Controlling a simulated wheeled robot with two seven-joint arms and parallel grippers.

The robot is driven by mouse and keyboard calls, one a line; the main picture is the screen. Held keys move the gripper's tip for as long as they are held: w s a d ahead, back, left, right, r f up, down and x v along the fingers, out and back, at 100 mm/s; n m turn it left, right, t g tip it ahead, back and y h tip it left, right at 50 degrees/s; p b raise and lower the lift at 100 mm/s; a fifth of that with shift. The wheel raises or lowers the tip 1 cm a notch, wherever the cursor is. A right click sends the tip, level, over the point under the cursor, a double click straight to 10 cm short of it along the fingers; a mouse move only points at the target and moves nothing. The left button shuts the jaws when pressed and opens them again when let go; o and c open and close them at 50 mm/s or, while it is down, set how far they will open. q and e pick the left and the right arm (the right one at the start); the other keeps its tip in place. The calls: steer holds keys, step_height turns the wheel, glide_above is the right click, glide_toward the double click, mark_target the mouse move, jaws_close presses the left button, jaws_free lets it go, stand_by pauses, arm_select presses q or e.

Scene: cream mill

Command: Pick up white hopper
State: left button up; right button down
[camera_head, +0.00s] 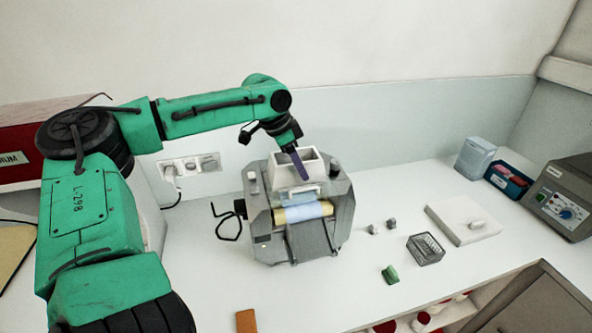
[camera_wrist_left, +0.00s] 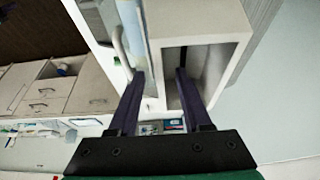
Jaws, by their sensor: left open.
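The white hopper (camera_head: 313,167) is an open-topped box on top of the grey three-roll mill (camera_head: 340,215) in the head view. My left gripper (camera_head: 301,173) reaches down over it from above. In the left wrist view the hopper (camera_wrist_left: 212,27) fills the upper middle. There my left gripper (camera_wrist_left: 160,73) is open, with two dark purple fingers. One finger overlaps the hopper's opening and the other lies along the outside of its wall, so the wall appears between them. I cannot tell whether either finger touches it. My right gripper is not in view.
A wire basket (camera_head: 426,249), a green piece (camera_head: 390,274) and a white slab (camera_head: 462,219) lie right of the mill. A control box (camera_head: 562,197) stands at far right. A wall socket (camera_head: 188,165) and cable are behind. The front bench right of the orange block (camera_head: 246,321) is clear.

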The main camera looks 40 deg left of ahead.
arm_select(q)
jaws_close()
stand_by(1.4)
